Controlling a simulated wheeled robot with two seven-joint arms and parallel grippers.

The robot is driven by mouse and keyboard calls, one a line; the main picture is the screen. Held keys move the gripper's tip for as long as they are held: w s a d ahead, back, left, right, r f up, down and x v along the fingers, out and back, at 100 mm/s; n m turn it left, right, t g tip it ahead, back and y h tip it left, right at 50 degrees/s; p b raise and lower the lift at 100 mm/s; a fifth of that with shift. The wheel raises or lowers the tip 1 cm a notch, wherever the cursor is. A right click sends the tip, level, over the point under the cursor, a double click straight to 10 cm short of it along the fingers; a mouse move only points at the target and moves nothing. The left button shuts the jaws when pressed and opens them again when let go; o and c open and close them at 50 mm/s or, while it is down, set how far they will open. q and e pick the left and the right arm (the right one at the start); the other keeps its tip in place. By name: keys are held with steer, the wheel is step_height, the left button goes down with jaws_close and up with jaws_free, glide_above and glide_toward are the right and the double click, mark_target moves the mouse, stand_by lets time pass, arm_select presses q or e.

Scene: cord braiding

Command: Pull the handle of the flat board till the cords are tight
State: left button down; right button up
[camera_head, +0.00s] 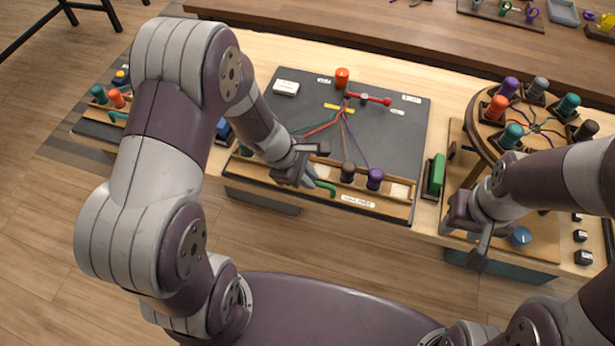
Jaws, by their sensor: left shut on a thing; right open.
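The flat board (400,130) is a dark grey panel on the light table. Thin red, blue, purple and brown cords (348,128) fan out from near its top. A curved green handle (326,188) shows at its front rail. My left gripper (308,178) is at this handle and shut on it; the jaws partly hide the contact. A brown bobbin (348,172) and a purple bobbin (375,179) stand in the front rail to the right. My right gripper (478,245) is open and empty, in front of the round stand.
The round stand (480,140) with several bobbins is at right. A green block (436,174) stands between them. A blue knob (520,237) is near my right gripper.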

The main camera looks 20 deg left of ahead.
arm_select(q)
steer(key=shift+s+f, duration=0.25)
steer(key=shift+f, duration=0.1)
steer(key=c, duration=1.1)
jaws_free()
steer(key=shift+d+r, duration=0.1)
arm_select(e)
steer(key=shift+w, duration=0.3)
arm_select(q)
steer(key=p+v, duration=0.3)
steer(key=v, duration=0.9)
steer(key=shift+w+a+r, duration=0.1)
steer(key=shift+a+r, duration=0.15)
steer(key=shift+r, duration=0.05)
arm_select(e)
step_height(320, 180, up, 3)
steer(key=shift+w, duration=0.1)
